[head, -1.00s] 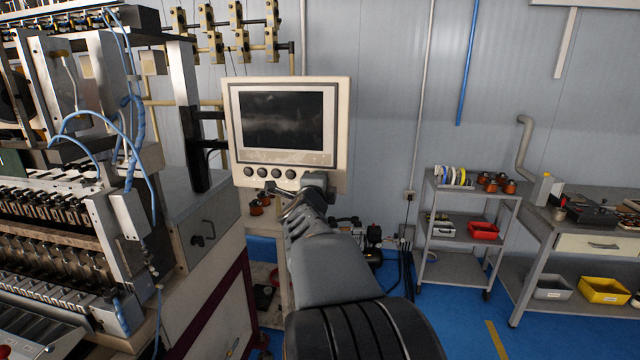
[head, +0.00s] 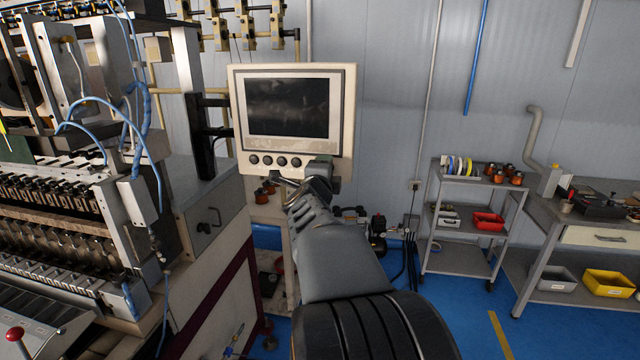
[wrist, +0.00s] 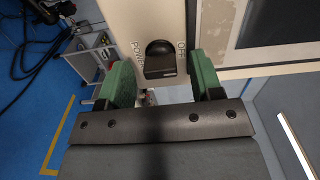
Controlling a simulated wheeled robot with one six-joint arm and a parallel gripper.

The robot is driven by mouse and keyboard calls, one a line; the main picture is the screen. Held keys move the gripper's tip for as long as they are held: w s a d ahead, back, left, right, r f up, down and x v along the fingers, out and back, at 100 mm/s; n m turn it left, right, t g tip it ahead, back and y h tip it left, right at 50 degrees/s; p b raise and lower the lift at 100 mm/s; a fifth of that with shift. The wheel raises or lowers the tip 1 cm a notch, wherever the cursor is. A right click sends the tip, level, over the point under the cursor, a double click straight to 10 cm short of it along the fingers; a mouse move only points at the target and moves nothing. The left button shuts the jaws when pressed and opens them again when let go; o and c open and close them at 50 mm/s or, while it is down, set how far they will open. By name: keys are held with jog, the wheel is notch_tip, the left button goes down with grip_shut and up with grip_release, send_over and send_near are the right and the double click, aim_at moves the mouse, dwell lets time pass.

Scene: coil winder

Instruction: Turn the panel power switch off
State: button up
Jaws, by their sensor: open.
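The cream control panel (head: 347,110) with a dark screen hangs beside the machine in the head view. The black power switch (wrist: 158,58) shows in the wrist view on the cream panel face (wrist: 145,18), with "POWER" printed on its left and "OFF" on its right. My gripper (wrist: 161,78) is open, its two green fingers on either side of the switch, with gaps between them and the knob. In the head view my gripper (head: 321,172) is at the panel's lower right corner, and I cannot make out the switch there.
Several dark knobs (head: 282,162) line the panel's lower edge. The winding machine (head: 95,215) fills the left. A grey shelf cart (head: 455,260) and a workbench (head: 565,235) stand at the right. Blue floor (head: 460,325) is clear in front of them.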

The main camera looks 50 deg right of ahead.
jog(key=v, duration=1.3)
jog(key=w+a+f+n+t+y, duration=0.1)
jog(key=w+a+f+n+y, duration=0.2)
jog(key=a+f+n+y, duration=0.35)
jog(key=w+a+f+n+t+y, duration=0.25)
jog(key=a+n+y, duration=0.5)
jog(key=n, duration=0.45)
jog(key=s+a+f+n+g+y, duration=0.1)
jog(key=s+a+f+n+g, duration=0.8)
jog(key=f+n, duration=0.2)
jog(key=shift+c, duration=0.3)
